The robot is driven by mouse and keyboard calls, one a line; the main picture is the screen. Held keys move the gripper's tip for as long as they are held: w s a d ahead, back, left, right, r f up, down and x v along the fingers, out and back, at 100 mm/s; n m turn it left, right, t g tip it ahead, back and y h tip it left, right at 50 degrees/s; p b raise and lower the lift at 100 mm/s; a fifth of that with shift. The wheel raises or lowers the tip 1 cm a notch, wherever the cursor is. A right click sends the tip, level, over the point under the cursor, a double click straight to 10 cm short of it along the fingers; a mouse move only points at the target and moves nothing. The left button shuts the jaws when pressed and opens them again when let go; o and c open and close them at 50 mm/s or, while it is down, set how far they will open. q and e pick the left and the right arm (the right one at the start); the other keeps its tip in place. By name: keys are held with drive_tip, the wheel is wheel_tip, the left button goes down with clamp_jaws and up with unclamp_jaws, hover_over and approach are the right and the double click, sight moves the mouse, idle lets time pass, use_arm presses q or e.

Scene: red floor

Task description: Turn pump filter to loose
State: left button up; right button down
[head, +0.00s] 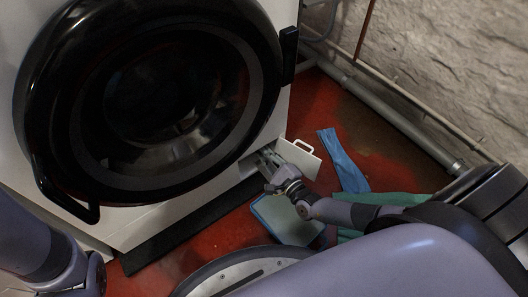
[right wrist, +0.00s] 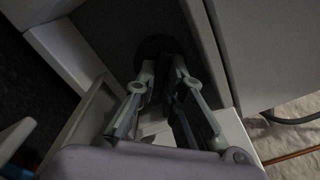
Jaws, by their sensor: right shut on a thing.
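The white washing machine (head: 285,100) has a large round black door (head: 160,100). At its lower right, a small white flap (head: 300,156) with a handle loop stands open. My right gripper (head: 268,160) reaches into the opening beside this flap. In the right wrist view, the pump filter (right wrist: 158,46) is a dark round shape deep in the recess. The fingers of my right gripper (right wrist: 165,68) close on its dark grip, which is mostly in shadow. The filter's turn angle cannot be told. My left gripper is out of view; only my left arm shows at lower left.
A shallow light-blue tray (head: 283,222) lies on the red floor below the opening. A blue cloth (head: 342,160) and a green cloth (head: 395,199) lie to its right. Pipes (head: 395,115) run along the rough wall. The recess walls stand close around my right fingers.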

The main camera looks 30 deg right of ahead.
drive_tip(key=n+p, duration=0.1)
drive_tip(key=n, duration=0.4)
drive_tip(key=shift+n+p, duration=0.3)
drive_tip(key=shift+n, duration=0.5)
drive_tip(key=c, duration=1.7)
unclamp_jaws()
drive_tip(key=shift+s, duration=0.1)
drive_tip(key=s, duration=0.4)
drive_tip(key=s+d, duration=0.1)
drive_tip(key=s, duration=0.6)
drive_tip(key=shift+s+d, duration=0.35)
